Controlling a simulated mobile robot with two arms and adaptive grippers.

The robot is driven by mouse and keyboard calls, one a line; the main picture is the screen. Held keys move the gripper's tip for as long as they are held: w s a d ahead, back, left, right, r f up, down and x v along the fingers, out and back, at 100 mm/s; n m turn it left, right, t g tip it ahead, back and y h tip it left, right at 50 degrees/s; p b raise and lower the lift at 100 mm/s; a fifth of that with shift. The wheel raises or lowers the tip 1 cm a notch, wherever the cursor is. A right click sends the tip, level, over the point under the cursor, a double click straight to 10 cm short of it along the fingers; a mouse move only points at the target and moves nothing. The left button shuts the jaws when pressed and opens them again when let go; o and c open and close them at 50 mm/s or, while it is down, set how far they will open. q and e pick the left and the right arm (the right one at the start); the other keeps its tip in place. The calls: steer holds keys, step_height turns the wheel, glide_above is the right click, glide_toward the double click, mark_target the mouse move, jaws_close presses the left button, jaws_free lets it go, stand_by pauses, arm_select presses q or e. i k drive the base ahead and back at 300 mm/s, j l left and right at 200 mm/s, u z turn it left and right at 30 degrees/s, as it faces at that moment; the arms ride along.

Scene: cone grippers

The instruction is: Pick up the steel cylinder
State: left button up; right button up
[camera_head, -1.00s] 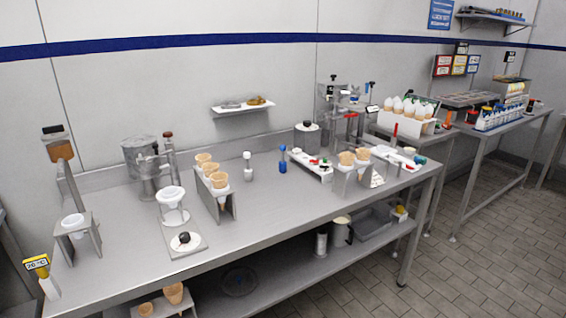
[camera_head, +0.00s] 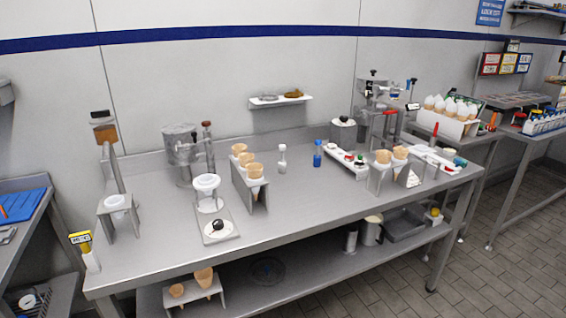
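Several things could be the steel cylinder, and I cannot tell which one is meant. A small upright metallic cylinder (camera_head: 351,240) stands on the lower shelf, beside a wider container with a pale top (camera_head: 371,230). A large grey cylindrical vessel (camera_head: 180,148) stands at the back left of the bench top. A grey canister with a dark knob (camera_head: 343,131) stands at the back right of the bench. Neither of my grippers is in view.
The steel bench (camera_head: 300,200) carries cone holders (camera_head: 259,194), a white funnel stand (camera_head: 207,190) and a white tray (camera_head: 345,162). A cone rack (camera_head: 195,289) and a grey bin (camera_head: 405,224) sit on the lower shelf. Tiled floor (camera_head: 500,270) is open at the front right.

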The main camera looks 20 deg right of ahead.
mark_target(349, 249)
steer(key=z, duration=1.3)
steer(key=i+z, duration=0.1)
steer(key=i, duration=0.2)
